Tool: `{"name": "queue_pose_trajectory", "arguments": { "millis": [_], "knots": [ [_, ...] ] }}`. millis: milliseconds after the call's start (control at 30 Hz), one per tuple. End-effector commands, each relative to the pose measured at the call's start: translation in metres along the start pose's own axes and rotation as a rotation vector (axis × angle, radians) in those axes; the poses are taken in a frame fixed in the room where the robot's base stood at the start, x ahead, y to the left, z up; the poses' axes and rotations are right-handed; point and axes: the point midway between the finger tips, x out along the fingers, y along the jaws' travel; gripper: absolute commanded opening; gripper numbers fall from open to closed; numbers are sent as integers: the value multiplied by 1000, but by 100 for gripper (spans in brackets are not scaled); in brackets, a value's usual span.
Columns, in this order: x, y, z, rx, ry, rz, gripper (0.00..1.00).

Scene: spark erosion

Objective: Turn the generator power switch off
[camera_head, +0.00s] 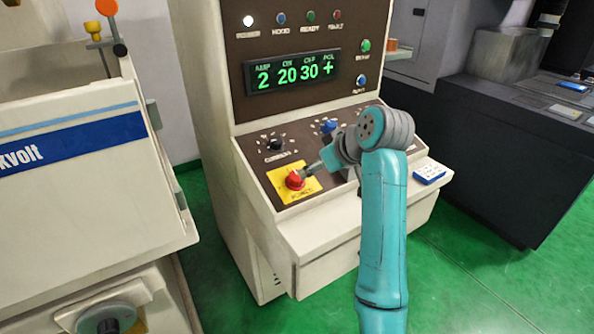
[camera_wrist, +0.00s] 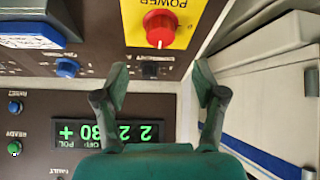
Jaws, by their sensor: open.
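The generator power switch (camera_head: 295,180) is a red rotary knob on a yellow plate (camera_head: 311,185) on the sloping panel of the beige generator cabinet (camera_head: 212,120). In the wrist view the red knob (camera_wrist: 160,28) shows upside down, with a white mark and the word POWER on its plate. The display is lit, and the white lamp (camera_head: 248,20) at top left glows. My gripper (camera_head: 318,168) is just right of the knob in the head view. In the wrist view my gripper (camera_wrist: 162,80) is open and empty, its fingers apart and the knob beyond their tips. Contact with the knob does not show.
A black knob (camera_head: 275,144) and a blue knob (camera_head: 328,126) sit on the panel behind the switch. The white Kvolt machine (camera_head: 90,185) stands left. Green floor (camera_head: 470,275) is clear at right front.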

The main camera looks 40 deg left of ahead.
Motion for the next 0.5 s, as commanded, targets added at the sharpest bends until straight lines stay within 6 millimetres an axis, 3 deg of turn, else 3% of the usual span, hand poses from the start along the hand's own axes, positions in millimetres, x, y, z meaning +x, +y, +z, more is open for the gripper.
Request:
{"name": "queue_pose_trajectory", "arguments": {
  "millis": [167,500],
  "knots": [
    [16,-1,0,-1,-2,-3,70],
    [74,-1,0,-1,-2,-3,70]
  ]
}}
